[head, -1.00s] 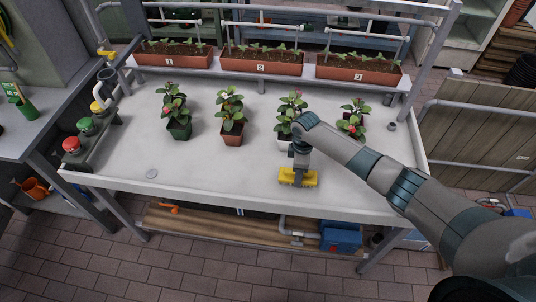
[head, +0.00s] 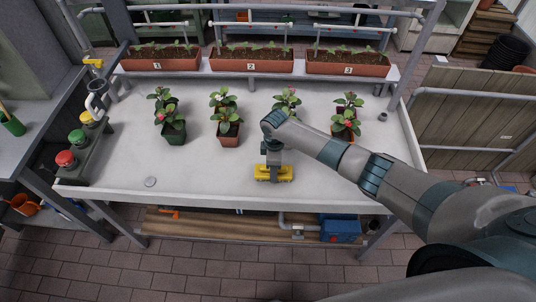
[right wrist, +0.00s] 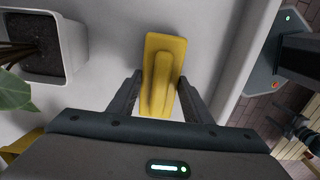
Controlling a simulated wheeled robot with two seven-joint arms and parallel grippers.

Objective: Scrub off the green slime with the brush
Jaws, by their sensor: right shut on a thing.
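A yellow brush (head: 273,174) is low over the white tabletop (head: 210,178), near its front edge; I cannot tell if it touches the surface. It also shows in the right wrist view (right wrist: 163,62), with a raised handle ridge along its back. My right gripper (head: 271,158) is above the brush, its fingers (right wrist: 158,98) shut on that ridge from both sides. I can make out no green slime on the visible tabletop; the patch under the brush is hidden. My left gripper is out of view.
Several potted plants stand in a row behind the brush, including a brown pot (head: 229,139) and a white pot (right wrist: 48,50) close to my right gripper. Long numbered planters (head: 251,61) line the back shelf. Red and green buttons (head: 66,158) are at the left. A grey disc (head: 150,182) lies front left.

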